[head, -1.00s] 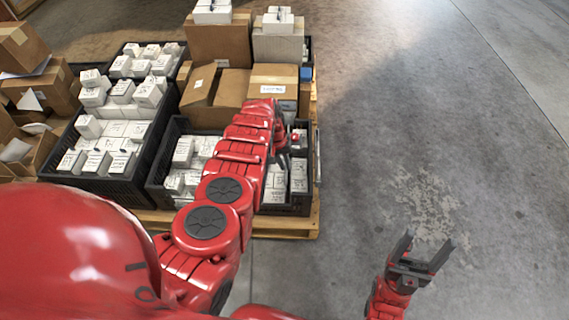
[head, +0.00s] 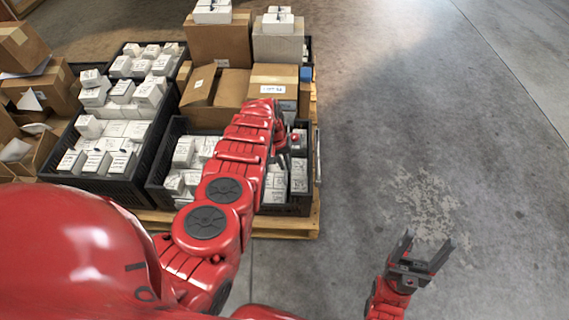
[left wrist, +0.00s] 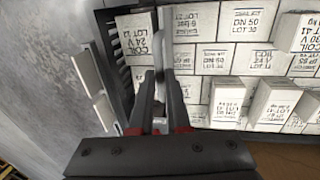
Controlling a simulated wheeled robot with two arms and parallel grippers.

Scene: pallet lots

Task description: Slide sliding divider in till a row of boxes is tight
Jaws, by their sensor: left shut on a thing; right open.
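My left gripper (head: 280,162) reaches down into the near right black crate (head: 160,192). In the left wrist view its fingers (left wrist: 161,95) are shut on a thin upright grey plate, the sliding divider (left wrist: 158,52). White labelled boxes (left wrist: 208,20) stand in rows on the divider's right. A narrower column of white boxes (left wrist: 134,38) stands on its left, beside the crate wall. The divider's lower part is hidden by the fingers, so I cannot tell whether it touches the boxes. My right gripper (head: 420,258) is open and empty over the floor.
The crate stands on a wooden pallet (head: 275,226). Another black crate of white boxes (head: 105,190) is on its left. Brown cartons (head: 273,84) are stacked behind. Open cartons (head: 25,100) stand far left. The concrete floor at right is clear.

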